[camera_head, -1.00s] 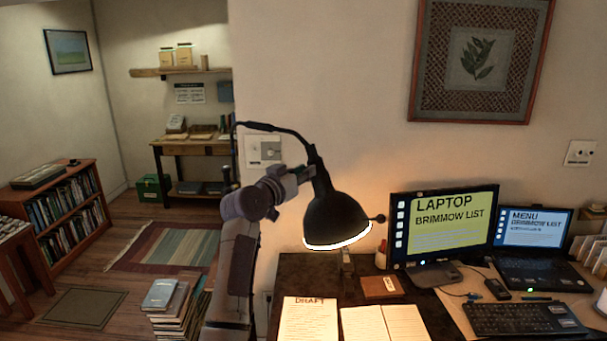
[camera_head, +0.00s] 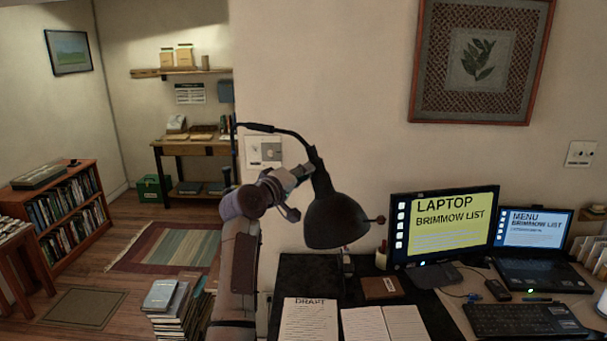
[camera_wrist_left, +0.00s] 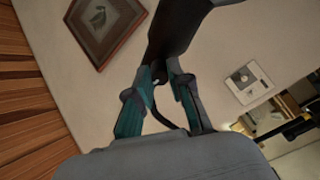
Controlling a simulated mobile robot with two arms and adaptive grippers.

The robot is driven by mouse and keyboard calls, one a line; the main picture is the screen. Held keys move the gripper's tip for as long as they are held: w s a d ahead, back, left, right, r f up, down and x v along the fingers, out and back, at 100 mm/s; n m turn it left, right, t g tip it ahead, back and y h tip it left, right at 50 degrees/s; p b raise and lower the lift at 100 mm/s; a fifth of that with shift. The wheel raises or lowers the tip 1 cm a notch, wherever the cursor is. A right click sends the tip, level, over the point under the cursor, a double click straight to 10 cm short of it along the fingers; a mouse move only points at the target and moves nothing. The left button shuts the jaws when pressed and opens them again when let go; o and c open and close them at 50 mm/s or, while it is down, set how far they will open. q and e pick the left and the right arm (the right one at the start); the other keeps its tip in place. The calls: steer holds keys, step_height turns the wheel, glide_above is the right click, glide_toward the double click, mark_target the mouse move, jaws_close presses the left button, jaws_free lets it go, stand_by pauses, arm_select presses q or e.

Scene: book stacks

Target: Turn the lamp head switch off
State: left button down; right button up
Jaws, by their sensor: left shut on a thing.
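The black desk lamp head (camera_head: 335,218) hangs over the desk at the centre, and its bulb is dark. A small round knob (camera_head: 380,220) sticks out from the right side of its shade. My left gripper (camera_head: 304,172) is at the upper left of the lamp head, by its narrow neck. In the left wrist view, the two fingers (camera_wrist_left: 163,82) are closed on the dark narrow end of the lamp (camera_wrist_left: 174,35). The exact part between the fingertips is partly hidden. My right gripper is not in view.
A monitor (camera_head: 445,228) and laptop (camera_head: 535,240) stand right of the lamp. Papers (camera_head: 310,320) and an open book (camera_head: 385,325) lie below it. A wall plate (camera_head: 264,151) is behind the gripper. A book stack (camera_head: 170,310) stands at lower left.

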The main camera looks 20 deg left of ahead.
arm_select(q)
steer(key=n, duration=0.4)
steer(key=shift+r+n, duration=0.15)
steer(key=shift+n, duration=0.15)
stand_by(0.5)
steer(key=c, duration=1.1)
jaws_free()
steer(key=shift+o, duration=0.2)
steer(key=v, duration=1.2)
steer(key=shift+a, duration=0.15)
